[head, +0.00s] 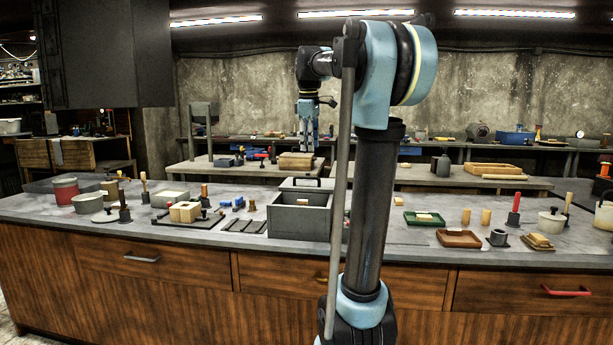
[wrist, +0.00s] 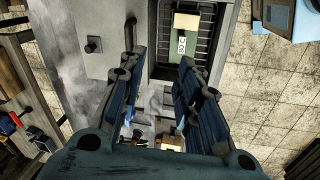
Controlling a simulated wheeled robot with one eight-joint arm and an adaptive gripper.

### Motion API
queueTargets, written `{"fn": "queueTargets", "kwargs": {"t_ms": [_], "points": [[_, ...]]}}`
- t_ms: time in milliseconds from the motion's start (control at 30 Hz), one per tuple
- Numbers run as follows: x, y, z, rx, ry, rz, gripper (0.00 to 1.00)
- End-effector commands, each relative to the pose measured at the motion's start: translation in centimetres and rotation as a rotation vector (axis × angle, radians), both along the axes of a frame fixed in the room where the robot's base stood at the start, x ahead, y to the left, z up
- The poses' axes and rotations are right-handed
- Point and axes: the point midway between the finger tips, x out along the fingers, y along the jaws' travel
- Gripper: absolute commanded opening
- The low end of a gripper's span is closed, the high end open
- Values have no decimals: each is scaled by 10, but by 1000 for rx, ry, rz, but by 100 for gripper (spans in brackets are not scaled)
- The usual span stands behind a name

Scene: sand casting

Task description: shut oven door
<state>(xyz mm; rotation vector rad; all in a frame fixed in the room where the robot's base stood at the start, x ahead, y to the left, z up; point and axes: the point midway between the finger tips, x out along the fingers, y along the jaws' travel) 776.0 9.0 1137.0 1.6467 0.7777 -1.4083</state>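My gripper (head: 308,140) hangs fingers-down in the head view, above and beyond the counter in the picture. In the wrist view its two dark fingers (wrist: 159,62) stand apart with nothing between them. Beyond the fingertips the wrist view shows what looks like the oven, a grey metal body with a dark opening and wire rack (wrist: 166,72). I cannot tell whether this panel is the door. No oven is clearly recognizable in the head view.
A wooden counter (head: 170,288) runs across the head view, with a grey open box (head: 298,222) and several small tools and blocks on it. A dark cabinet (head: 105,60) hangs at upper left.

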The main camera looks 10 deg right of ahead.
Motion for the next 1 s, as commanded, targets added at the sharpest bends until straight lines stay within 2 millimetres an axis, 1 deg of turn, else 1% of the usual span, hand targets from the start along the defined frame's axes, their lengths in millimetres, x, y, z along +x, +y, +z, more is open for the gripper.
{"fn": "queueTargets", "kwargs": {"t_ms": [33,100,200,333,433,567,667,1000], "points": [[15,1,9,-9,2,34,31],[30,2,19,-19,5,82,31],[47,4,29,-32,8,134,31],[59,4,35,-41,11,172,31],[62,4,34,-43,12,183,31],[65,4,23,-43,12,184,31],[67,3,8,-43,12,184,31],[78,-1,-51,-43,12,183,31]]}}
